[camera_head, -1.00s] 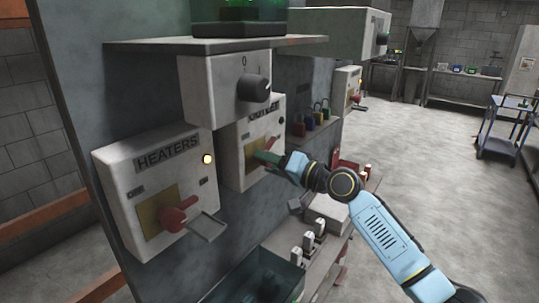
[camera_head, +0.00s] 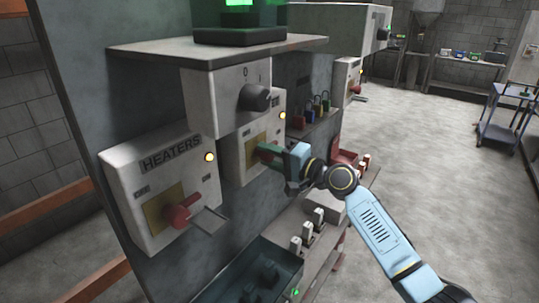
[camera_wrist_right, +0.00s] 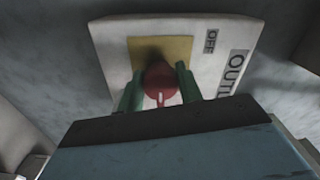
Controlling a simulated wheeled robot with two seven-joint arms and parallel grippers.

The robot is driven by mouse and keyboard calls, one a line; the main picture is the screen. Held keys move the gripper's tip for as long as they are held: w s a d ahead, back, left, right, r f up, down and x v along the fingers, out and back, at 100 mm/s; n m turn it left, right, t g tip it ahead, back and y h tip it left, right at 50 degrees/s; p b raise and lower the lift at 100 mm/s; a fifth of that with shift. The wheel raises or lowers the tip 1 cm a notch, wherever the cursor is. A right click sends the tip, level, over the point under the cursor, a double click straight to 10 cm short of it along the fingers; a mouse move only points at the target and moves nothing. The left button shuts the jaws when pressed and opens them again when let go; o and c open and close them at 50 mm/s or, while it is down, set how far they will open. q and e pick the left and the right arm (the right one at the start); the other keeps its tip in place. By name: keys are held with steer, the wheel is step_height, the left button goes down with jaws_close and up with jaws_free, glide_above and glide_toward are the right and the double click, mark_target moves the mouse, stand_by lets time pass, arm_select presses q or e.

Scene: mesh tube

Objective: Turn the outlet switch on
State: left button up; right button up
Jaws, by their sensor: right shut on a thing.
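The outlet switch box (camera_head: 232,152) is a white box on the grey panel, partly hidden in the head view by the knob box and my right gripper. In the right wrist view its "OUTL..." label (camera_wrist_right: 237,72) and "OFF" mark show beside a yellow plate (camera_wrist_right: 150,48). The red switch handle (camera_wrist_right: 159,84) sits between the two green fingers of my right gripper (camera_wrist_right: 160,92), which is shut on it. My right gripper (camera_head: 266,153) also shows in the head view at the front of the box. An amber lamp is lit on the box. My left gripper is not in view.
The heaters box (camera_head: 130,170) with its red handle (camera_head: 184,212) stands left of the outlet box. A box with a dark knob (camera_head: 256,97) juts out above. Several coloured padlocks (camera_head: 315,112) hang to the right. A dark bin (camera_head: 262,270) is below.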

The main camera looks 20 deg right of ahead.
steer(key=o, duration=1)
steer(key=b+v, duration=0.2)
steer(key=v, duration=1.1)
steer(key=shift+s+d+b, duration=0.15)
steer(key=shift+b, duration=0.25)
